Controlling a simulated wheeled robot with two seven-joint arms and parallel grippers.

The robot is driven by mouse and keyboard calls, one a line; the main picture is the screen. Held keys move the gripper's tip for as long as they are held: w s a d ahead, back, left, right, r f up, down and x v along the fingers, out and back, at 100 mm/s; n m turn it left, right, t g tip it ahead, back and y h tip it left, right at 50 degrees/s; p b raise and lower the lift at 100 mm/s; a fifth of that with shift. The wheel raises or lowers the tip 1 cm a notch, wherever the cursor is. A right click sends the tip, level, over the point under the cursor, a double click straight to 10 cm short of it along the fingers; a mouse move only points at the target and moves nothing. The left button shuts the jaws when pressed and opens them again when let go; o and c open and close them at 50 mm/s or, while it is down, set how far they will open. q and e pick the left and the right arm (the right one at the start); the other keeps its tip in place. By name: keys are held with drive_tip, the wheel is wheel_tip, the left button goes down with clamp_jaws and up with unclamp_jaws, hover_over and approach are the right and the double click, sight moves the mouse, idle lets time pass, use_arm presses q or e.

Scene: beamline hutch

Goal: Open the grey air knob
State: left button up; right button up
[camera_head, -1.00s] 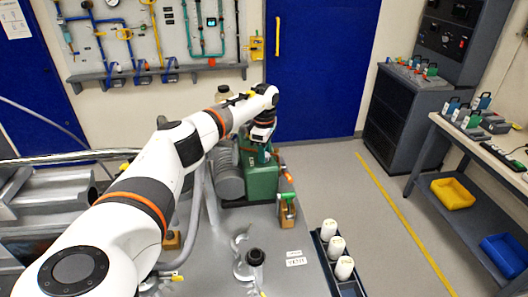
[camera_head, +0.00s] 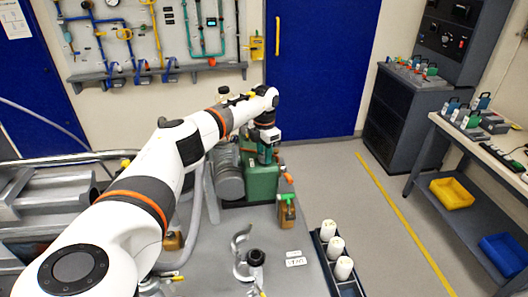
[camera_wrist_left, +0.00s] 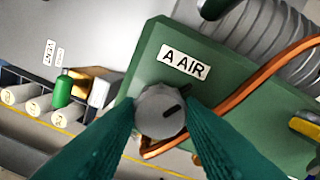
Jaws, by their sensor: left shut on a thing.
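In the head view my left gripper (camera_head: 267,153) points down at the top of the green housing (camera_head: 262,182), and the knob is hidden there. My right gripper does not show.
An orange hose (camera_wrist_left: 270,68) crosses the housing near the knob. A ribbed grey cylinder (camera_head: 229,181) stands left of the housing. A dark rack (camera_head: 325,262) holds white bottles.

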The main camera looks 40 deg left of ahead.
use_arm(q)
drive_tip(key=n, duration=0.2)
drive_tip(key=n+p, duration=0.1)
drive_tip(key=n, duration=0.3)
drive_tip(key=shift+w+r, duration=0.1)
drive_tip(key=shift+r, duration=0.15)
drive_tip(key=n+p, duration=0.2)
drive_tip(key=n, duration=0.4)
drive_tip(key=shift+a, duration=0.1)
drive_tip(key=shift+n, duration=0.3)
drive_tip(key=o, duration=0.8)
drive_tip(key=shift+c, duration=0.2)
drive_tip(key=shift+o, duration=1.1)
drive_tip(key=shift+f, duration=0.1)
wheel_tip(320, 180, up, 12)
drive_tip(key=b, duration=0.4)
